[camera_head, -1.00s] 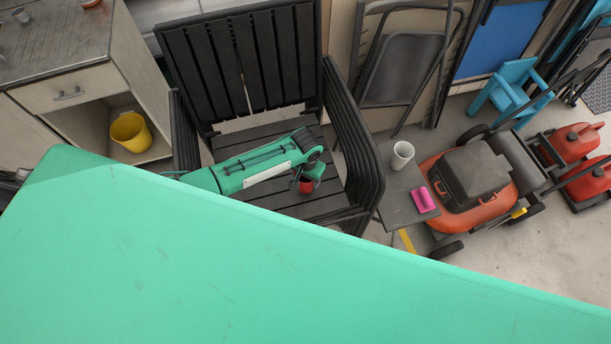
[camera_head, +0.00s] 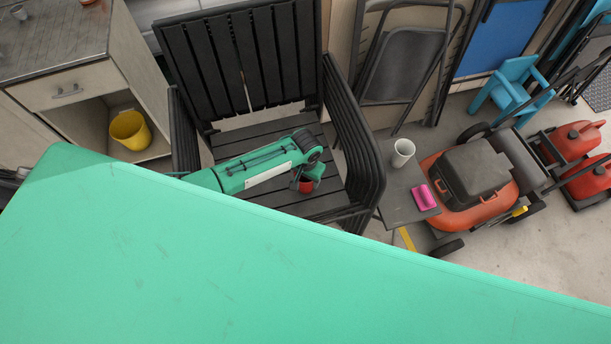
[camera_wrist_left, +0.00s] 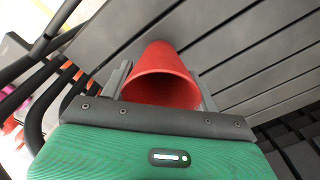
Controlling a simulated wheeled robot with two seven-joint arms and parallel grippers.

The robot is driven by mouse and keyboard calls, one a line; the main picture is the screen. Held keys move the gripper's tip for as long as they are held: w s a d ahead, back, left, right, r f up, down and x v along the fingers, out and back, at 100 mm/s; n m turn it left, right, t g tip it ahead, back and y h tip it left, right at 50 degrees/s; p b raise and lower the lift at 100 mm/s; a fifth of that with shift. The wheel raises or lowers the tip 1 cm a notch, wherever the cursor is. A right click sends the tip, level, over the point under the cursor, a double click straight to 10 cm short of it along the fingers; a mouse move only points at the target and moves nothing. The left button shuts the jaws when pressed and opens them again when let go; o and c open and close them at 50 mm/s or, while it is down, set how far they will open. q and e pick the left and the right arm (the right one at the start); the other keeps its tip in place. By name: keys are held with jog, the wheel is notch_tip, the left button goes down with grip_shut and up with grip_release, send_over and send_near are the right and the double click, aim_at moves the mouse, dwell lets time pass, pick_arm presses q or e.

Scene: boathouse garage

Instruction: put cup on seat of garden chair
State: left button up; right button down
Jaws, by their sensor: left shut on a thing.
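The red cup (camera_head: 306,186) is held in my left gripper (camera_head: 308,183) over the slatted seat of the dark garden chair (camera_head: 253,133). In the left wrist view the cup (camera_wrist_left: 162,75) sits between the two fingers of the left gripper (camera_wrist_left: 160,85), its open rim facing the camera. The seat slats (camera_wrist_left: 235,55) show behind the cup. I cannot tell whether the cup's base touches the seat. My right gripper is in neither view.
A small side table (camera_head: 398,205) right of the chair holds a white cup (camera_head: 402,152) and a pink object (camera_head: 423,197). An orange mower (camera_head: 470,180) stands beyond it. A cabinet (camera_head: 62,90) with a yellow bucket (camera_head: 130,130) is at left. The chair's armrests (camera_head: 355,140) flank the seat.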

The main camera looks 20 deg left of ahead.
pick_arm(q)
jog(key=o, duration=1.1)
jog(key=shift+c, duration=0.2)
notch_tip(320, 180, up, 14)
jog(key=b, duration=0.2)
jog(key=shift+f, duration=0.1)
grip_shut()
